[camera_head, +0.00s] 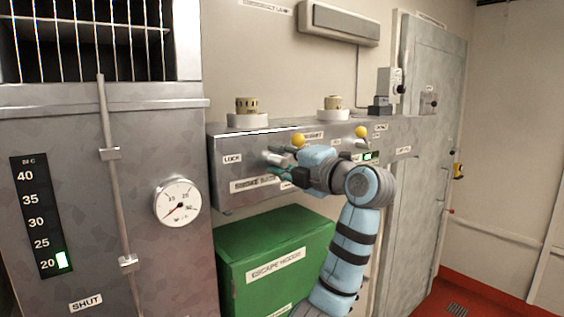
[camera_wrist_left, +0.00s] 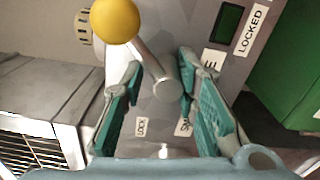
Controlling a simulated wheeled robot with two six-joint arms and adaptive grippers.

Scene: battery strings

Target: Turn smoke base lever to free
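A metal box on the wall (camera_head: 226,189) carries two levers with yellow ball knobs. The left lever's knob (camera_head: 298,140) is beside my left gripper (camera_head: 279,166). In the wrist view the knob (camera_wrist_left: 115,18) is at the top and its rod slants down to a round grey hub (camera_wrist_left: 165,90). My left gripper (camera_wrist_left: 163,82) is open, with its teal fingers on either side of the hub. I cannot tell whether they touch it. A LOCK label (camera_head: 232,159) is left of the lever. The long label below is partly hidden by my gripper. My right gripper is not in view.
The second lever's knob (camera_head: 361,132) is to the right, near a small green display (camera_head: 371,155). Two round bases with beige tops stand on the box. A green cabinet (camera_head: 232,250) is below. A grey panel with a gauge (camera_head: 177,202) stands left.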

